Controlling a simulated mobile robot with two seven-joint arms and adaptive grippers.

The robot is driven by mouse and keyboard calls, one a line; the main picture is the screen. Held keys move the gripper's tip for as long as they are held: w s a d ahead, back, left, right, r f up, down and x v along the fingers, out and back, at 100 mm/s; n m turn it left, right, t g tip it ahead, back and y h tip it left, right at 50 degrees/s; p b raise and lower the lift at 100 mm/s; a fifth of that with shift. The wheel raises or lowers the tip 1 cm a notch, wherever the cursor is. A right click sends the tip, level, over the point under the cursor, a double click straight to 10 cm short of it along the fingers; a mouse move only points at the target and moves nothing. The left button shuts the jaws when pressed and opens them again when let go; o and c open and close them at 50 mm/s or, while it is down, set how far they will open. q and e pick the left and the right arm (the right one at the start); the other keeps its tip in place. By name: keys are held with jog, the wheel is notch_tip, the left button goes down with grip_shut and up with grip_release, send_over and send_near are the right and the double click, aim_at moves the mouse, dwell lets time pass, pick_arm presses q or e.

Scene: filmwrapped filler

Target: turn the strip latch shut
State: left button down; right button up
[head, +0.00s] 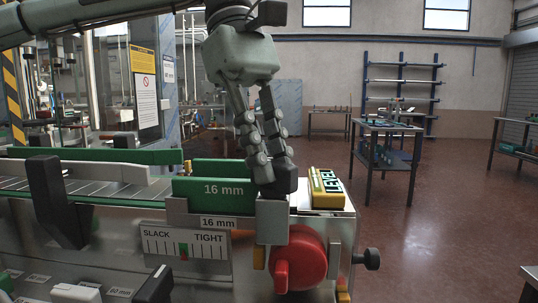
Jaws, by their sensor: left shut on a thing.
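My left gripper (270,172) comes down from above, its fingers shut on a dark knob (287,181) at the right end of the green 16 mm strip (214,195). This knob looks like the strip latch's handle; the fingers hide part of it. It sits above a grey block (272,222) at the strip's end. The green strip stands upright along the machine's front edge, above a second 16 mm label (218,222). Whether the latch lies across the strip cannot be told. My right gripper is not in view.
A red rotary knob (305,258) is just below the grey block. A slack-tight gauge (185,247) is on the front panel. A black bracket (52,200) stands at left.

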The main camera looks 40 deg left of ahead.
pick_arm(q)
jog(key=m+g, duration=0.1)
jog(key=m, duration=0.1)
jog(key=m+g, duration=0.1)
jog(key=m, duration=0.2)
jog(key=shift+w+d+r+m+y, duration=0.1)
jog(key=shift+w+m+y, duration=0.05)
jog(key=shift+m+y, duration=0.2)
jog(key=m, duration=0.2)
jog(key=m+g+y, duration=0.1)
jog(key=m, duration=0.1)
jog(key=shift+w+m+y, duration=0.1)
jog(key=shift+m+y, duration=0.15)
jog(key=shift+m, duration=0.1)
jog(key=c, duration=1.4)
grip_release()
jog(key=shift+g, duration=0.3)
jog(key=v, duration=0.7)
jog(key=shift+r, duration=0.2)
